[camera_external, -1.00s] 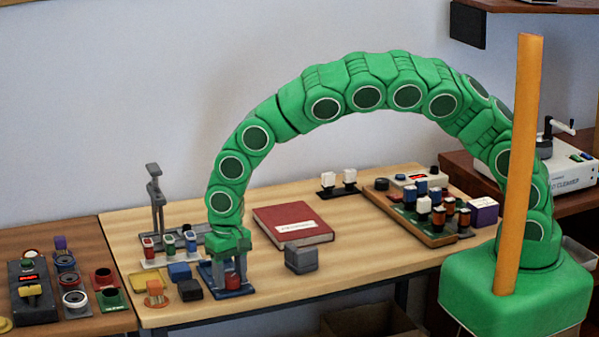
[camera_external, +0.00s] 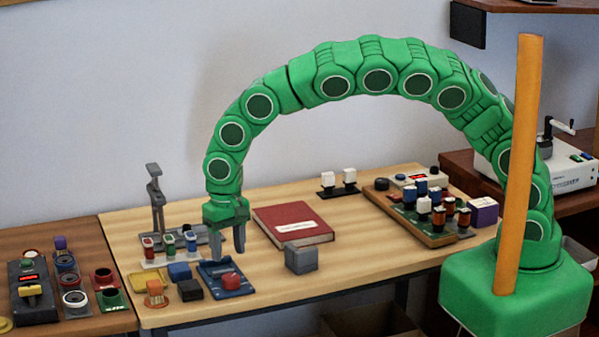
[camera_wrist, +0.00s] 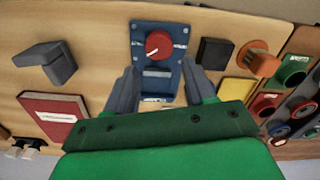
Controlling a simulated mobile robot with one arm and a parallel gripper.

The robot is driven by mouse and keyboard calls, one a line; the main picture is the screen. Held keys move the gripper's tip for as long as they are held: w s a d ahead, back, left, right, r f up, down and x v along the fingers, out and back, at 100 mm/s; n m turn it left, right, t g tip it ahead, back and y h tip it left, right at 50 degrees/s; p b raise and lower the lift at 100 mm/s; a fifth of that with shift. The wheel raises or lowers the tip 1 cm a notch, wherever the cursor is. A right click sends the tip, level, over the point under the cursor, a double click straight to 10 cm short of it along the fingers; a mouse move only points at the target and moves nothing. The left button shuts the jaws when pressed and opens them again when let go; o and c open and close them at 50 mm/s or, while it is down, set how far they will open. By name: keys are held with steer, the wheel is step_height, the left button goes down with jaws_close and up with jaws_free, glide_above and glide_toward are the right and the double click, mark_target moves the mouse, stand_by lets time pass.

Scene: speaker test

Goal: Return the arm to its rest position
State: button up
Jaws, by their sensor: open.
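My green arm arches from its base at the right over the table to my gripper (camera_external: 240,238) at the left. The gripper points down and is open and empty, with its two grey fingers apart. It hangs above the blue plate (camera_external: 212,283) with the red knob (camera_external: 231,280), clear of the knob. In the wrist view the blue plate (camera_wrist: 171,35) and the red knob (camera_wrist: 158,44) lie just beyond the fingertips (camera_wrist: 160,75).
A red book (camera_external: 293,225) and a grey block (camera_external: 301,259) lie right of the gripper. A grey stand (camera_external: 156,198) rises behind it. An orange post (camera_external: 517,165) stands by my base. A board with several coloured pieces (camera_external: 424,220) lies at the right of the table.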

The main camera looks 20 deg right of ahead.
steer(key=shift+r, duration=0.25)
steer(key=shift+d, duration=0.1)
stand_by(0.3)
steer(key=w+d+r+m, duration=0.1)
steer(key=w+d+r, duration=0.4)
steer(key=w+d, duration=0.3)
steer(key=w+d+r+m, duration=0.1)
steer(key=w+d+r, duration=0.4)
steer(key=d, duration=0.5)
steer(key=w+d+r+m, duration=0.1)
steer(key=w+d+r, duration=0.15)
steer(key=d, duration=0.75)
steer(key=w+d+r, duration=0.1)
steer(key=d+r, duration=0.3)
steer(key=d, duration=0.6)
steer(key=s+d+r, duration=0.2)
steer(key=s+d, duration=0.6)
steer(key=d, duration=0.3)
steer(key=s+d+r, duration=0.1)
steer(key=s+d, duration=0.7)
steer(key=d, duration=0.3)
steer(key=s+d+g, duration=0.1)
steer(key=s+d, duration=0.1)
steer(key=s, duration=1)
steer(key=shift+d+f+g, duration=0.25)
steer(key=shift+g, duration=0.15)
